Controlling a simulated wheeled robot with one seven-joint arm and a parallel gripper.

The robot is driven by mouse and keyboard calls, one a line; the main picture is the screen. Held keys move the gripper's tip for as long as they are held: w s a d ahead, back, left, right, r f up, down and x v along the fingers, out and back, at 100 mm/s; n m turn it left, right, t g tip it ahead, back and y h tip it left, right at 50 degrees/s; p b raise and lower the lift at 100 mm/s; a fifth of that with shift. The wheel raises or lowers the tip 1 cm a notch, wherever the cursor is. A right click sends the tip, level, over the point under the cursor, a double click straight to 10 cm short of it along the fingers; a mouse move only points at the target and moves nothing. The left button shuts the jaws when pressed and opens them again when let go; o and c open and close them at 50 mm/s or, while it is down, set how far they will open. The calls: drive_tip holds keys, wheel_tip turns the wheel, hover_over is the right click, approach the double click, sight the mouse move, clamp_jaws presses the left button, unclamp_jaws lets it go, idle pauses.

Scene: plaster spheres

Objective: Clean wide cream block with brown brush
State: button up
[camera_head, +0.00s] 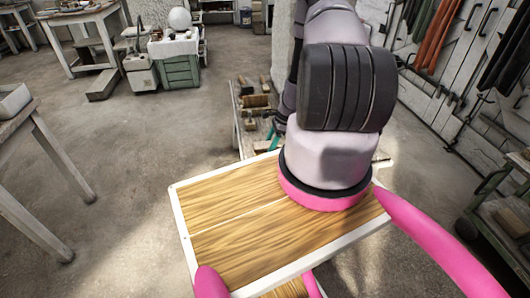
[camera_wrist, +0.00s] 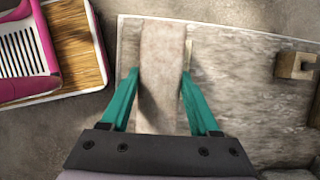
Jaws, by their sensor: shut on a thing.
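The wide cream block (camera_wrist: 162,70) is a long, pale, flat-faced piece in the wrist view. It lies between the two teal fingers of my gripper (camera_wrist: 160,82), which is shut on it, one finger along each side. In the head view my arm hides most of the gripper; only a bit of teal finger (camera_head: 271,134) shows over the low worktable (camera_head: 239,136). I cannot make out the brown brush for sure; several brownish pieces (camera_head: 256,101) lie at the table's far end, too small to tell apart.
A tan block with a notch (camera_wrist: 296,66) sits on the stained tabletop (camera_wrist: 235,75), right of the gripper. My own wooden deck is close on the left in the wrist view.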

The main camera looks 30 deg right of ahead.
sight(261, 145)
drive_tip(key=shift+w+a, duration=0.3)
drive_tip(key=shift+a, duration=0.7)
drive_tip(key=shift+w+a, duration=0.25)
drive_tip(key=shift+a, duration=0.7)
drive_tip(key=shift+d, duration=0.1)
drive_tip(key=shift+s+d, duration=0.2)
drive_tip(key=shift+d, duration=0.45)
drive_tip(key=shift+s+d, duration=0.2)
drive_tip(key=shift+d, duration=0.5)
drive_tip(key=shift+s+d, duration=0.2)
drive_tip(key=shift+d, duration=0.45)
drive_tip(key=shift+w+a, duration=0.2)
drive_tip(key=shift+a, duration=0.5)
drive_tip(key=shift+w+a, duration=0.2)
drive_tip(key=shift+a, duration=0.5)
drive_tip(key=shift+w+a, duration=0.2)
drive_tip(key=shift+a, duration=0.5)
drive_tip(key=shift+d+r, duration=0.1)
